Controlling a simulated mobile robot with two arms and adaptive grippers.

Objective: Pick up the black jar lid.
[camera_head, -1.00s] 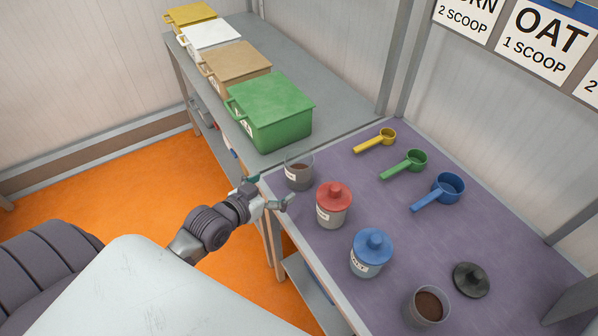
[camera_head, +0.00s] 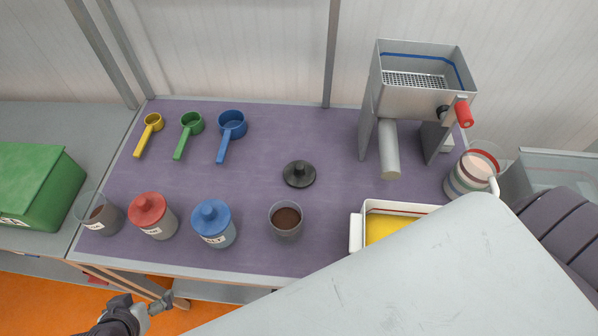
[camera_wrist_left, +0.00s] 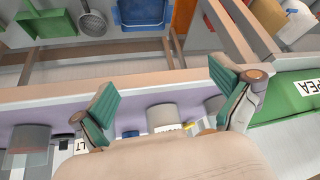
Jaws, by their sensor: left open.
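The black jar lid (camera_head: 299,174) lies flat, knob up, on the purple table top, near the middle in the head view. An open jar with dark brown contents (camera_head: 286,219) stands just in front of it, apart from it. My left gripper (camera_head: 141,303) is low at the front left, off the table's front edge, well away from the lid. In the left wrist view its two green-padded fingers (camera_wrist_left: 168,98) are spread apart with nothing between them. The lid is not visible in that view. My right gripper is not in view.
A blue-lidded jar (camera_head: 213,223), a red-lidded jar (camera_head: 152,216) and an open jar (camera_head: 99,214) line the front left. Yellow, green and blue scoops (camera_head: 231,125) lie behind. A grey metal machine (camera_head: 421,95) and a white tray (camera_head: 357,232) are right of the lid.

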